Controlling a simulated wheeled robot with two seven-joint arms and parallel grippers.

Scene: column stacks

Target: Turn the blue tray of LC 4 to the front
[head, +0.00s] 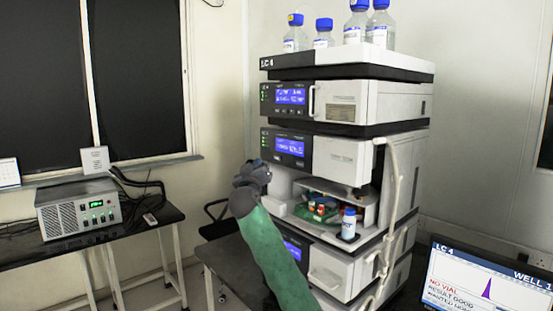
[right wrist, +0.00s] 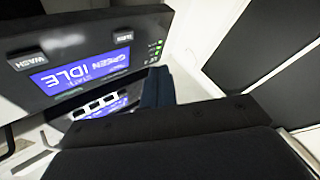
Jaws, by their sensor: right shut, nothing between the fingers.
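The LC 4 stack (head: 345,145) stands right of centre in the head view. Its open middle bay (head: 312,190) holds small red, green and white items; I cannot make out a blue tray there. My right gripper (head: 254,172) is shut and empty, at the stack's left front beside that bay. In the right wrist view its dark fingers (right wrist: 157,88) are close to a control panel (right wrist: 80,55). The panel has a WASH button (right wrist: 32,60) and a blue display (right wrist: 78,75) reading GREEN and IDLE, upside down. I cannot tell whether the fingers touch it. My left gripper is out of view.
A blue-capped bottle (head: 349,224) stands at the bay's front right. Several capped bottles (head: 356,22) stand on top of the stack. A monitor (head: 487,280) at lower right shows LC 4 and NO VIAL. A grey box (head: 80,207) sits on the left table.

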